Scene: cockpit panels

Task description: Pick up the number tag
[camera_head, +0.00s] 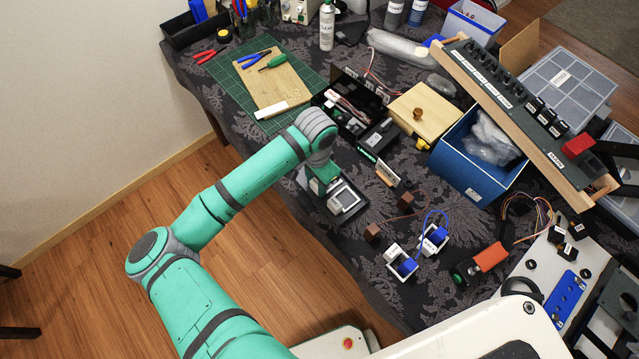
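A small white tag with dark print (388,171) stands in a wooden holder on the dark patterned tablecloth, right of my wrist. It may be the number tag; the print is too small to read.
A black open box (347,106) and a wooden box with a knob (424,110) stand behind my gripper. A blue bin (481,155) and a slanted switch panel (520,105) are at the right. Small white-and-blue blocks (402,263) with a wire lie toward the front.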

